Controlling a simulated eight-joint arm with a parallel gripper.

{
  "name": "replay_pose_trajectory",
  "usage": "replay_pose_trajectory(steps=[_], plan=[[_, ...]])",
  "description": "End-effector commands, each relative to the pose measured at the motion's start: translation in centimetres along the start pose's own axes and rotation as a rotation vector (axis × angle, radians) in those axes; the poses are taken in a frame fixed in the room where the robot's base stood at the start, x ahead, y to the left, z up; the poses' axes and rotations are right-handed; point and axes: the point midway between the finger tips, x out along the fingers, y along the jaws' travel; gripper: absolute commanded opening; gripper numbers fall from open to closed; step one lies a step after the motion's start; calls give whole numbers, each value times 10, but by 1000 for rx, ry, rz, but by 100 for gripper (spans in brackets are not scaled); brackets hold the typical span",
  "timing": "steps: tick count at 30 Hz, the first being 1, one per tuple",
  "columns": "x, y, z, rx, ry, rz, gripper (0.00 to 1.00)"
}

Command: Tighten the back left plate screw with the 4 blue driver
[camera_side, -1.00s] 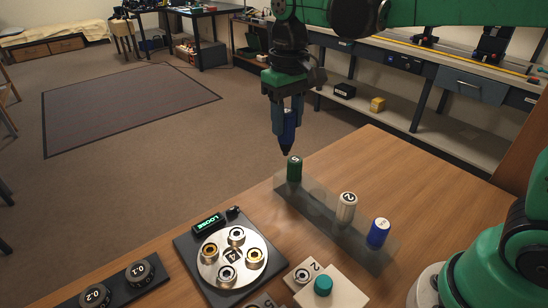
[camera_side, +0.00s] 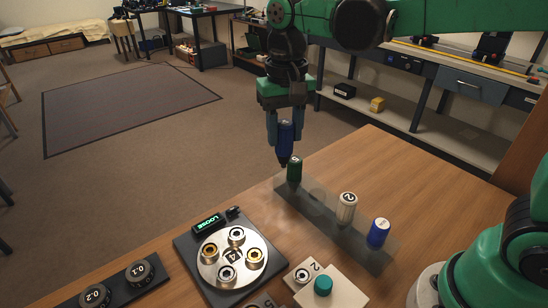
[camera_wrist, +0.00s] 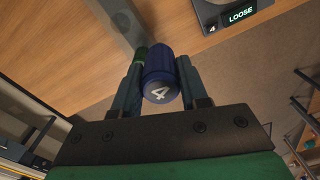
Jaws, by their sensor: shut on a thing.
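My gripper (camera_side: 285,135) is shut on the blue driver (camera_side: 285,143) and holds it upright, tip down, above and just behind the green driver in the rack. In the wrist view the blue driver (camera_wrist: 161,78) shows a white 4 on its cap, between both fingers. The round silver plate (camera_side: 231,256) is marked 4 and sits on a dark base at the front, left of the rack. Several screws sit around it, some gold and some silver. The back screw (camera_side: 237,235) is silver, the left screw (camera_side: 210,252) gold. A display (camera_side: 207,223) behind the plate reads LOOSE.
The clear rack (camera_side: 320,213) holds a green driver (camera_side: 295,170), a white driver (camera_side: 347,206) marked 2 and another blue driver (camera_side: 378,233). Dials (camera_side: 140,271) marked 0.1 and 0.2 stand front left. A white block with a teal knob (camera_side: 323,286) is at the front.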

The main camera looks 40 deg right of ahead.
Motion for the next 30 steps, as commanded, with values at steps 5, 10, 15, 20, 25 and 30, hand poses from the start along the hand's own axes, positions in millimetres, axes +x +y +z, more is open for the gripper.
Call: replay_pose_trajectory(steps=[5,10,15,20,25,30], plan=[[14,-41,34,295,0,0,0],[25,-67,65,552,0,0,0],[32,-80,85,716,1,0,0],[35,-84,91,753,1,0,0],[39,-84,92,593,1,0,0],[46,-84,92,291,1,0,0]])
